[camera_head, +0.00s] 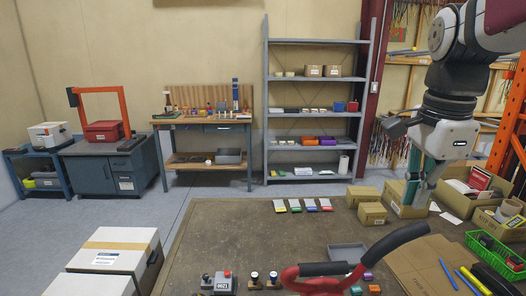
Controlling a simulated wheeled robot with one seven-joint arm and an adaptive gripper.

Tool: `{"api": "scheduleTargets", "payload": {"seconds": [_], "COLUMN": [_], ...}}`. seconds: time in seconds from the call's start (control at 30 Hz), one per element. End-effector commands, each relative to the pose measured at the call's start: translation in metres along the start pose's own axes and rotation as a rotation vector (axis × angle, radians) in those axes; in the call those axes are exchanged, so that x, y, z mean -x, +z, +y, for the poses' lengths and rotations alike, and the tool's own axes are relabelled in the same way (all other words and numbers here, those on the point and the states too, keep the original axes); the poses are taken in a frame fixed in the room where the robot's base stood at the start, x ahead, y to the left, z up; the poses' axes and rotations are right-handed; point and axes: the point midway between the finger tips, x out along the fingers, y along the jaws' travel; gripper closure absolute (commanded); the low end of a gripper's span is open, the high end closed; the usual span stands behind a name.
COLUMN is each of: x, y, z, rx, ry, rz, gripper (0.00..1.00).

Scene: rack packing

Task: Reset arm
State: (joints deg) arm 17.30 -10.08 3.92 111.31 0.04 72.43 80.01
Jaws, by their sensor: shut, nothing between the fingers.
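My arm comes in from the upper right of the head view. My gripper (420,190) points down over the right side of the brown work table (235,240). Its fingers look shut with nothing held between them. The fingertips are close above or in front of an open cardboard box (397,207); I cannot tell whether they touch it.
Small closed cartons (372,214) stand left of the gripper. Open boxes and a green basket (490,250) crowd the right. A red handle with black grips (318,286) rises at the front. A grey shelf rack (267,100) stands behind. The table's left middle is clear.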

Motion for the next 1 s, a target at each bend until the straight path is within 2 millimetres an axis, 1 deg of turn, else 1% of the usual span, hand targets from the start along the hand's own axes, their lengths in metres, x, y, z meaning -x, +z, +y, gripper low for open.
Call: {"api": "scheduleTargets", "payload": {"seconds": [0.03, 0.2, 0.4, 0.5, 0.6, 0.7, 0.8, 1.0], "x": [0.002, -0.001, -0.013, -0.021, -0.027, -0.031, -0.033, -0.033], "y": [0.010, 0.036, 0.058, 0.065, 0.070, 0.072, 0.073, 0.073], "z": [0.013, 0.050, 0.091, 0.106, 0.116, 0.121, 0.123, 0.123], "rx": [0.129, 0.601, 1.131, 1.339, 1.487, 1.569, 1.600, 1.602], "ry": [-0.035, -0.141, -0.255, -0.298, -0.325, -0.340, -0.343, -0.342], "rz": [0.008, 0.052, 0.143, 0.194, 0.234, 0.260, 0.268, 0.268], "gripper": [1.00, 1.00, 1.00, 1.00, 1.00, 1.00, 1.00, 1.00]}}
